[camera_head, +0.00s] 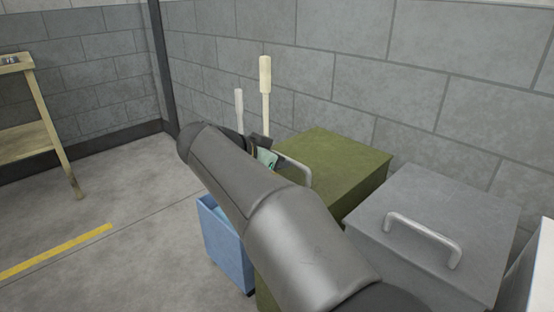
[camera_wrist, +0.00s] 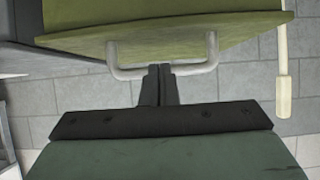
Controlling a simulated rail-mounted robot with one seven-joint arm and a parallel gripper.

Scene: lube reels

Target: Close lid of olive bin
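The olive bin (camera_head: 371,186) stands against the block wall, partly hidden behind my arm. Its lid (camera_head: 335,152) shows a broad olive top in the head view; my arm hides the front edge, so I cannot tell there whether it is fully down. In the wrist view the lid (camera_wrist: 165,30) fills the top, with a pale bar handle (camera_wrist: 190,69) at its edge. My gripper (camera_wrist: 160,69) has its dark fingers together at the middle of the handle bar, side by side along it. They look touching or very near it, not clasped around it.
A grey bin (camera_head: 440,195) with a bar handle stands close on the right. A blue bin (camera_head: 222,240) is on the floor to the left, partly behind my arm. Two pale upright handles (camera_head: 265,88) rise near the wall. The floor at left is clear up to a wooden stand (camera_head: 35,125).

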